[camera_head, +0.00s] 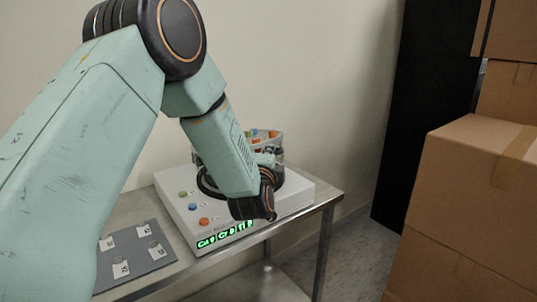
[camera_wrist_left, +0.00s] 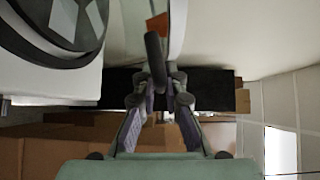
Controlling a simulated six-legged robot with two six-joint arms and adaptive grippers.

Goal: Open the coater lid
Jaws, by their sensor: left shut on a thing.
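The coater (camera_head: 300,190) is a white box with coloured buttons and a green-lit display, on a metal table. My left gripper (camera_head: 266,160) is over its round black bowl, largely hidden behind my forearm. In the left wrist view the gripper (camera_wrist_left: 159,78) is shut on a dark, rounded handle (camera_wrist_left: 153,50). Beside the handle is a thin pale edge (camera_wrist_left: 177,30), seemingly the lid seen edge-on and tilted up. The bowl's black rim (camera_wrist_left: 25,40) shows uncovered at upper left, with a grey disc inside. The lid's exact angle is unclear. My right gripper is not in view.
A grey mat (camera_head: 135,262) with several small labelled pieces lies on the table (camera_head: 327,197) left of the coater. Cardboard boxes (camera_head: 470,190) are stacked at the right. A dark tall panel (camera_head: 420,110) stands behind them. The wall is close behind the table.

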